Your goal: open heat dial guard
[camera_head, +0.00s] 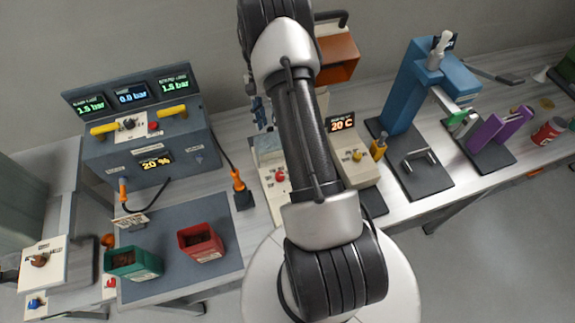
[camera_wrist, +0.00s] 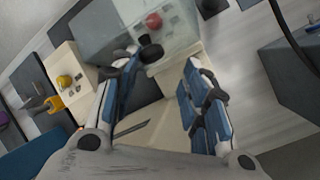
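In the wrist view a clear, greyish guard (camera_wrist: 115,32) sits over a red dial (camera_wrist: 153,20) and appears closed. A small black handle (camera_wrist: 150,50) is at its near edge. My gripper (camera_wrist: 165,78) is open, with its two blue fingers spread on either side of the handle's line. I cannot tell whether a finger touches the guard. In the head view the red dial (camera_head: 280,177) shows on a cream unit left of my arm. My gripper (camera_head: 262,112) is partly hidden there behind the arm, above the unit's back part.
A cream unit with a yellow knob (camera_head: 357,155) and a "20 C" display (camera_head: 342,124) stands right of my arm. A grey console (camera_head: 140,150), a green bin (camera_head: 133,263) and a red bin (camera_head: 201,242) are at left. A blue press (camera_head: 405,90) stands at right.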

